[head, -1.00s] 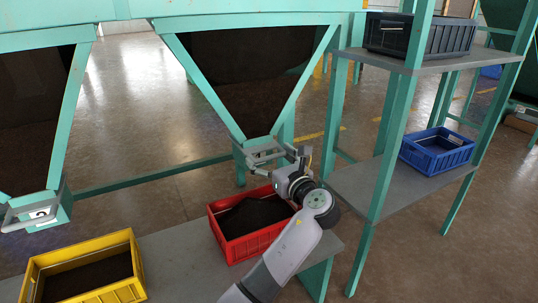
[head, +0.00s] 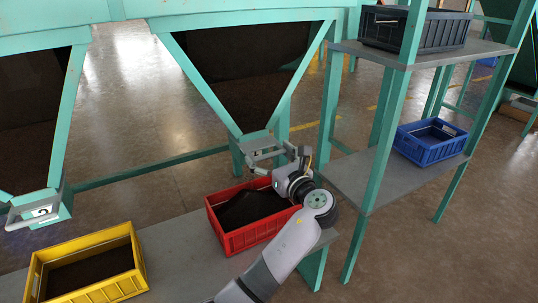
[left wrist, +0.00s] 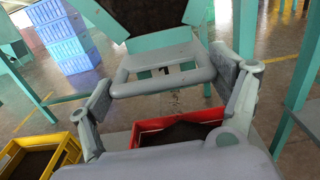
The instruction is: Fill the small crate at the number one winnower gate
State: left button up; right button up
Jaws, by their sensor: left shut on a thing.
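A red crate (head: 238,243) stands on the grey bench under the gate of the middle hopper (head: 245,75). A dark heap (head: 250,207) of loose material lies in it. My left gripper (head: 280,152) is at that gate's grey handle (head: 258,154). In the left wrist view my left gripper (left wrist: 165,84) has a finger at each side of the handle (left wrist: 160,87) and is shut on it. The red crate (left wrist: 150,125) shows below the handle there, partly hidden by the gripper. A few dark specks show under the handle. My right gripper is not in view.
A yellow crate (head: 92,245) with dark contents stands at the bench's left. Another hopper gate (head: 38,210) hangs near it. A green-framed rack at right holds a dark grey crate (head: 415,35) and a blue crate (head: 425,150). Stacked blue crates (left wrist: 65,40) stand beyond.

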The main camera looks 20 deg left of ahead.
pick_arm(q)
jog(key=o, duration=1.6)
jog(key=shift+f, duration=0.15)
jog(key=shift+d, duration=0.1)
jog(key=v, duration=0.7)
jog(key=shift+s+d, duration=0.15)
